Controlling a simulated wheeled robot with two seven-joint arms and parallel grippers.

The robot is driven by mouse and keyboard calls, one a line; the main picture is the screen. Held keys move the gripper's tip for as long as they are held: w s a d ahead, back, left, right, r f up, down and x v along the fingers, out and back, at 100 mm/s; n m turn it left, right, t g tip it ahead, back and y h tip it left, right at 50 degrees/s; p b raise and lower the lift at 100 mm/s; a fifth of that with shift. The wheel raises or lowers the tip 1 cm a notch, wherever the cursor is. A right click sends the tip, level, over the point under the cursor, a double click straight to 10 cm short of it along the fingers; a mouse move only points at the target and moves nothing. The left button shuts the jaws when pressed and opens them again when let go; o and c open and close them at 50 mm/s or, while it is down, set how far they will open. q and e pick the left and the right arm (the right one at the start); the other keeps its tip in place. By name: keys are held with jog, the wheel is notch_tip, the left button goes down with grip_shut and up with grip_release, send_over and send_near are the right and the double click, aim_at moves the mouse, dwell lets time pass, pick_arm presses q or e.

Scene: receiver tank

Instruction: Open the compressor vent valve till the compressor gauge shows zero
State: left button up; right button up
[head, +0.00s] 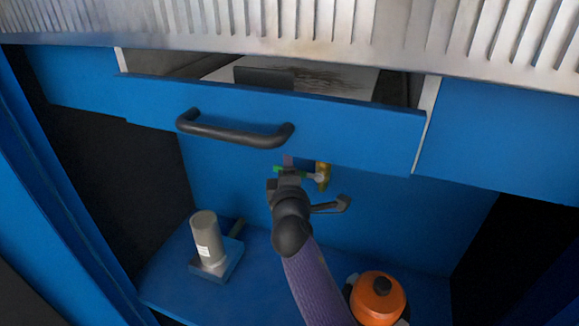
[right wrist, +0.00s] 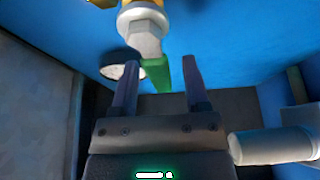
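A green valve lever (head: 279,169) shows under the drawer in the head view, mostly hidden by my right gripper (head: 288,163). In the right wrist view the green lever (right wrist: 156,76) hangs from a metal valve fitting (right wrist: 142,28). It stands between the two fingers of my right gripper (right wrist: 159,64), nearer the left finger. The fingers are apart, with a clear gap on the lever's right. A round black-rimmed part with a pale face (right wrist: 122,65), perhaps the gauge, sits behind the left finger; its reading cannot be made out. My left gripper is not in view.
A blue drawer (head: 350,118) with a black handle (head: 235,134) stands partly open above my right gripper. A brass fitting (head: 323,176) is just right of the gripper. Below are a grey cylinder (head: 207,238) and an orange rounded thing with a black top (head: 377,303).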

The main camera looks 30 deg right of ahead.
jog(key=shift+f, duration=0.1)
grip_shut()
dwell(1.1)
